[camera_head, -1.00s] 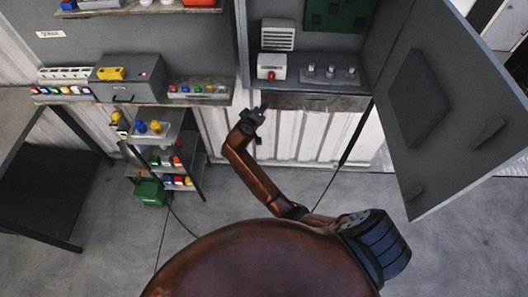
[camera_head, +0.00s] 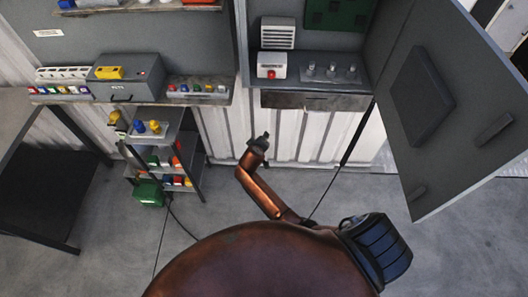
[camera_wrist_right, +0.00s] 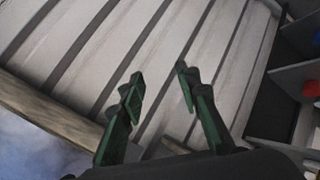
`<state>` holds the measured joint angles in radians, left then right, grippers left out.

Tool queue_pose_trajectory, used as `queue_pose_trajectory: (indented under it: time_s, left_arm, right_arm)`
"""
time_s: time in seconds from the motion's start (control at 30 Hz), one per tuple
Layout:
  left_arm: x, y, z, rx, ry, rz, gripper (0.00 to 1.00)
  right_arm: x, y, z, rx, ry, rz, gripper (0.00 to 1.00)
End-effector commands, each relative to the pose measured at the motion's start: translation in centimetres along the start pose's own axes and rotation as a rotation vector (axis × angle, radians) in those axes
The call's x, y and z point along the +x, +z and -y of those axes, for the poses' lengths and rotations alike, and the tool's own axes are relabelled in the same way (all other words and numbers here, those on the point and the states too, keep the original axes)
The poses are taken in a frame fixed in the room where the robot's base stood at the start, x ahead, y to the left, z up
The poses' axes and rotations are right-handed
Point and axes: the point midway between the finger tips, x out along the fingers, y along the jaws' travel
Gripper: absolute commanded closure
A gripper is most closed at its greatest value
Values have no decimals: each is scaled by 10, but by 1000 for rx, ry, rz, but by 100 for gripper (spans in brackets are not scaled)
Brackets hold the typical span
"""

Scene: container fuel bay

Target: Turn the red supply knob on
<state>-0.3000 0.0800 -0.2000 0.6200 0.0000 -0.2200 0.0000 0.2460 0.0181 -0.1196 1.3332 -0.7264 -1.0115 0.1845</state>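A white box (camera_head: 272,65) with a red round part, which looks like the red knob (camera_head: 270,74), sits on the lower shelf of the open grey cabinet. Whether it is turned on cannot be told at this size. My right gripper (camera_head: 261,138) is below the cabinet's front edge, in front of the white corrugated wall, well apart from the knob. In the right wrist view my right gripper (camera_wrist_right: 160,76) has its fingers spread with nothing between them. The knob is not in that view. My left gripper is not in view.
The cabinet door (camera_head: 440,95) hangs open at the right. A small rack (camera_head: 165,150) with coloured items stands left of my arm.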

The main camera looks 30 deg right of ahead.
Motion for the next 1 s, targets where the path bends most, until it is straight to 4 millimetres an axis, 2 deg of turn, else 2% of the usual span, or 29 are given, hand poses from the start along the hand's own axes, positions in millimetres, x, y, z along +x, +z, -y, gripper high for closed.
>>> queue_pose_trajectory:
  time_s: [0.1,0.4,1.0]
  left_arm:
    - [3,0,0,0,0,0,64]
    - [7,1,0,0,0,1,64]
    - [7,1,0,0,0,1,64]
  right_arm:
    - [9,18,16,-13,-27,12,69]
    - [22,46,41,-29,-74,30,69]
    - [25,52,46,-33,-84,34,69]
